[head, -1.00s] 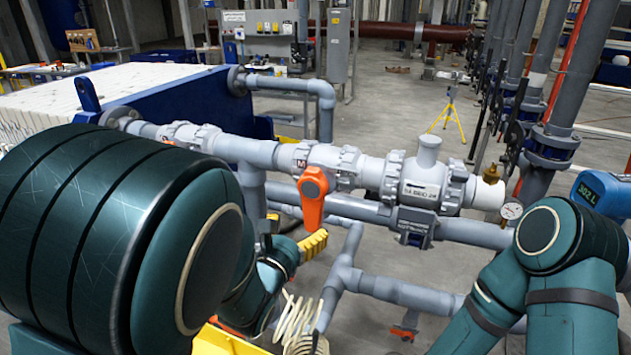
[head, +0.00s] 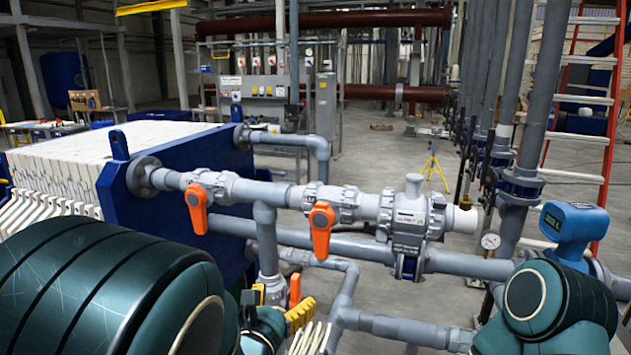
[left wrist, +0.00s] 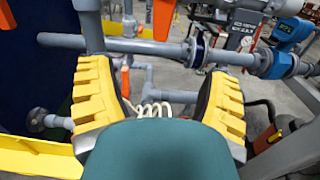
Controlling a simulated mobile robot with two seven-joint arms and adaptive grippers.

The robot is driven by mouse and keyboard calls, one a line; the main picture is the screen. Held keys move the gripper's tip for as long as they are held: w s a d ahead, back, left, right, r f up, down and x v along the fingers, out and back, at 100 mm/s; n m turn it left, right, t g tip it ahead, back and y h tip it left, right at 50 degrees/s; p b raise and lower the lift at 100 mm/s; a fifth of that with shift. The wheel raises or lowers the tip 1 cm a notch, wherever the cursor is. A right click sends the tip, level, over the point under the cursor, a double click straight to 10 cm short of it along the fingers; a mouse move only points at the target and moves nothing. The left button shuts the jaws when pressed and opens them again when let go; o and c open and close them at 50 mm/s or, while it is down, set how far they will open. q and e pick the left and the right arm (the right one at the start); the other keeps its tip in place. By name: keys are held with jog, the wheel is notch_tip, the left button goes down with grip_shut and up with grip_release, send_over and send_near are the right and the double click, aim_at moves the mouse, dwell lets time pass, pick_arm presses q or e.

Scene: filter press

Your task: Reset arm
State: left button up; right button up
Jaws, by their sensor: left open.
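My left arm fills the lower left of the head view. My left gripper (head: 299,316) shows there only in part, with yellow ridged finger pads low in front of the grey pipes. In the left wrist view my left gripper (left wrist: 160,85) has its two yellow fingers wide apart, with nothing between them. A cream coiled hose (left wrist: 153,109) shows behind the gap; I cannot tell its distance. My right arm (head: 545,300) is folded at the lower right of the head view. Its gripper is out of view.
A grey pipe run with orange valve handles (head: 321,230) crosses in front of me. The filter press (head: 70,165) stands at the left. A blue meter (head: 574,221) and a pressure gauge (head: 490,241) are by my right arm. Open floor (head: 385,150) lies beyond the pipes.

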pick_arm(q)
jog(key=s+a+f+n+g+y+b, duration=0.1)
jog(key=s+a+f+n+g, duration=0.15)
jog(key=f+n, duration=0.55)
jog(key=s+a+f+n+g+y+b, duration=0.1)
jog(key=a+f+n+g+y, duration=0.15)
jog(key=f+n, duration=0.5)
jog(key=s+a+f+n+g+b, duration=0.1)
jog(key=f+n+g, duration=0.3)
jog(key=f, duration=0.7)
jog(key=s+d+f+n+g+h+b, duration=0.2)
jog(key=s+f+n+g, duration=0.4)
jog(key=s+f+n, duration=0.8)
jog(key=shift+n+b, duration=0.6)
jog(key=shift+n, duration=3.75)
pick_arm(e)
notch_tip(320, 180, down, 7)
jog(key=w, duration=0.2)
jog(key=shift+d+r, duration=0.2)
jog(key=shift+d, duration=0.05)
